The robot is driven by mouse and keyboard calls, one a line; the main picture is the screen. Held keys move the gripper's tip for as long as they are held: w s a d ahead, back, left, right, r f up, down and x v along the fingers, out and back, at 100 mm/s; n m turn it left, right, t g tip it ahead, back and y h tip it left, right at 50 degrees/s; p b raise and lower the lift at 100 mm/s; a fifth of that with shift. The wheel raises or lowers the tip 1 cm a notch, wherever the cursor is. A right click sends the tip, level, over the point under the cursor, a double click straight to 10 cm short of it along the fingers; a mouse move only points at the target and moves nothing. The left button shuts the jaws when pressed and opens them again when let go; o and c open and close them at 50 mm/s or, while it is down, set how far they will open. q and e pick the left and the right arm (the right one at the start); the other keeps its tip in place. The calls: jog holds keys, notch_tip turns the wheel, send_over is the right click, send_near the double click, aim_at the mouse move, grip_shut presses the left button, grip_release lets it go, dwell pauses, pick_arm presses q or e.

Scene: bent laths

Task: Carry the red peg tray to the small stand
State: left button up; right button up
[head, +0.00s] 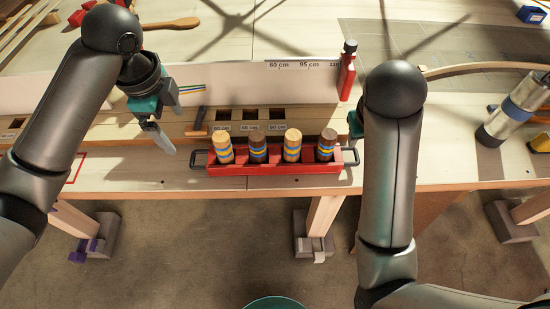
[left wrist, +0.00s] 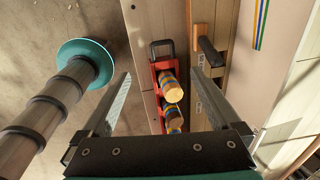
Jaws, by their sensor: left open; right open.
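The red peg tray (head: 275,169) stands level near the front edge of the workbench, with a dark handle at each end. It holds several upright pegs, light and dark brown with blue and yellow bands. In the left wrist view the tray (left wrist: 157,100) and its near handle (left wrist: 162,46) show between and beyond the fingers. My left gripper (head: 174,130) is open and empty, above and left of the tray's left handle. My right gripper (head: 354,125) is near the right handle, its fingers mostly hidden by my arm. I cannot make out a small stand.
Behind the tray a wooden block with dark slots (head: 249,116) and a white board with length marks run along the bench. A red bottle (head: 347,72) stands behind right. A grey-and-blue cylinder (head: 514,109) lies far right. Bare bench lies left of the tray.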

pick_arm(q)
jog(key=shift+f, duration=0.15)
pick_arm(e)
jog(key=shift+f, duration=0.15)
pick_arm(q)
send_near(194, 159)
jog(key=f, duration=0.5)
jog(key=w+f, duration=0.1)
jog(key=f, duration=0.2)
jog(key=shift+d+f, duration=0.2)
pick_arm(e)
jog(key=x, duration=1.5)
pick_arm(q)
jog(key=c, duration=0.7)
pick_arm(e)
jog(key=c, duration=0.7)
pick_arm(q)
grip_shut()
pick_arm(e)
grip_shut()
